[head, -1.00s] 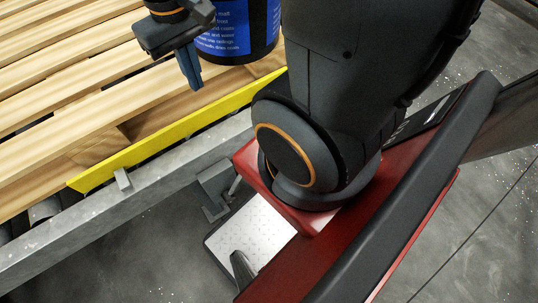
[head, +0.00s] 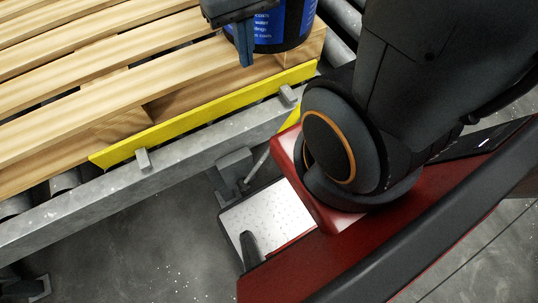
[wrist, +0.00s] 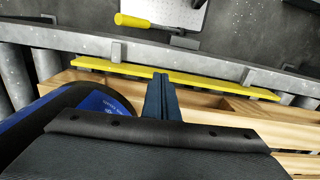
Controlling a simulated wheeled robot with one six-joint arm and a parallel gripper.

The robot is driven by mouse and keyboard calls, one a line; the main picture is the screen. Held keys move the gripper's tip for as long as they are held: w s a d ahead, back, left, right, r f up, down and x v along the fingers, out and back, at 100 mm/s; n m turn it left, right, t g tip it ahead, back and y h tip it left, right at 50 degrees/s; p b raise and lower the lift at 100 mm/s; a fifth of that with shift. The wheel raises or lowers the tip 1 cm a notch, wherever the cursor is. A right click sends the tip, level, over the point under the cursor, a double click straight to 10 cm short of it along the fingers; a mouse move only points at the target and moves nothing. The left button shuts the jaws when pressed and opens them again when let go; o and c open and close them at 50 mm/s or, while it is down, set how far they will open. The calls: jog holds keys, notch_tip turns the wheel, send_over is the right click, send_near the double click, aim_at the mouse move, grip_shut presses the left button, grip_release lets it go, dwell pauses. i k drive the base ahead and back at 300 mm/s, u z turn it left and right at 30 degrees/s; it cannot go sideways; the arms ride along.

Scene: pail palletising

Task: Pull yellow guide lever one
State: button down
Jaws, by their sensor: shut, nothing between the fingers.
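The yellow lever (wrist: 132,20) shows in the wrist view as a short yellow handle on a grey rod, beyond the rail at the top. In the head view only a bit of yellow (head: 288,122) shows beside the rail, mostly hidden by my arm; it may be the same lever. A long yellow guide bar (head: 205,112) runs along the pallet's edge, and it also shows in the wrist view (wrist: 180,77). My gripper (head: 245,52) is shut and empty, its blue fingers above the pallet's edge, in front of the pail and apart from the lever. The fingers point toward the guide bar in the wrist view (wrist: 160,90).
A dark pail with a blue label (head: 285,25) stands on the wooden pallet (head: 110,85), close beside my gripper. The grey conveyor rail (head: 165,175) with its brackets (head: 143,158) lies between pallet and floor. Open floor (head: 150,250) shows at the lower left.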

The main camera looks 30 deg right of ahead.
aim_at(243, 184)
jog(key=z, duration=1.5)
jog(key=k, duration=1.05)
jog(key=u, duration=1.25)
jog(key=i, duration=0.5)
